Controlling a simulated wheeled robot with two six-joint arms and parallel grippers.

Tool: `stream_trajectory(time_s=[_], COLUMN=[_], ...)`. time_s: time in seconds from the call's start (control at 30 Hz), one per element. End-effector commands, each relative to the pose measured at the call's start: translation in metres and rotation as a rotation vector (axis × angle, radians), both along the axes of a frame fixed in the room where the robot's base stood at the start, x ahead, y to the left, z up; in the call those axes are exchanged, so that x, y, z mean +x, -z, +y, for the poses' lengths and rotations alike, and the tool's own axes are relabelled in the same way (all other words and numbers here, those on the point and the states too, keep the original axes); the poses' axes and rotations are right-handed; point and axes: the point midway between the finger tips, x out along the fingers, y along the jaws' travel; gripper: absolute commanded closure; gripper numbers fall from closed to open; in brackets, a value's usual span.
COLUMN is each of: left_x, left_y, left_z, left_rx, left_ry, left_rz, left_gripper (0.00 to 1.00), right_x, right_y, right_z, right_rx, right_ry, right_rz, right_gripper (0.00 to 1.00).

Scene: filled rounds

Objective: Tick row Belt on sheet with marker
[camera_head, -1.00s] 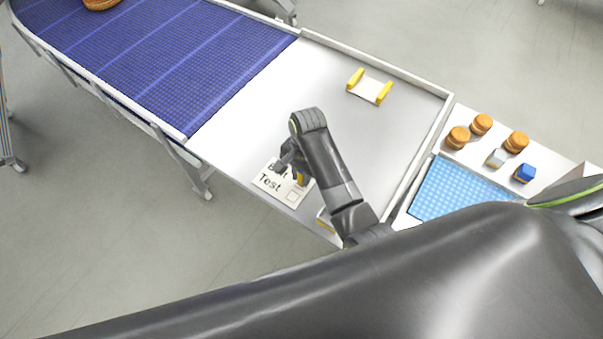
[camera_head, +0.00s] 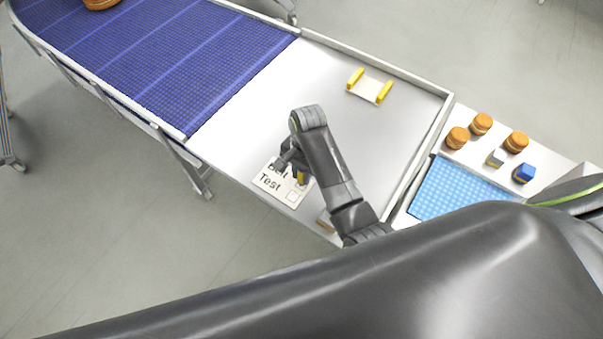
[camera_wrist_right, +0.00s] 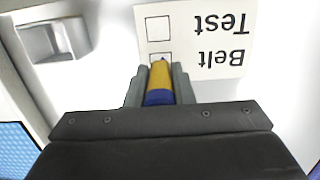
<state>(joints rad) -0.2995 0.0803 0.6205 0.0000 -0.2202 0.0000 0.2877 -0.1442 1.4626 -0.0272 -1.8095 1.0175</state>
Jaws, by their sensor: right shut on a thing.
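The white sheet (camera_head: 275,190) lies on the white table near its front edge, with rows reading Belt and Test and a box beside each. In the right wrist view the sheet (camera_wrist_right: 215,55) appears upside down, and both boxes look empty apart from the part of the Belt box (camera_wrist_right: 160,58) at the marker's tip. My right gripper (camera_wrist_right: 160,80) is shut on the marker (camera_wrist_right: 160,82), yellow with a blue band. Its dark tip is at the Belt box; I cannot tell whether it touches. In the head view the right gripper (camera_head: 292,166) partly covers the sheet. My left gripper is not in view.
A yellow-ended holder (camera_head: 370,88) stands at the table's back. A blue conveyor (camera_head: 160,60) adjoins on the left. A grey block (camera_wrist_right: 55,38) lies beside the sheet.

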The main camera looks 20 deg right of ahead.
Motion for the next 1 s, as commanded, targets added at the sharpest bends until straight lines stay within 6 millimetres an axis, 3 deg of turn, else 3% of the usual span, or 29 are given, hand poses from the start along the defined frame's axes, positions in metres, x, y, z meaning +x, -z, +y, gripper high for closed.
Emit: stream_trajectory(time_s=[0.63,1.0], left_x=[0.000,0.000], left_y=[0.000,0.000], left_z=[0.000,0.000], left_rx=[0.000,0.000], left_ry=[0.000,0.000], left_rz=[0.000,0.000], left_gripper=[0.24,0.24], right_x=[0.002,0.001], right_y=[-0.054,-0.062], right_z=[0.000,0.000], right_rx=[0.001,0.000], right_ry=[0.000,0.000], right_rz=[-0.006,-0.004], right_gripper=[1.00,1.00])
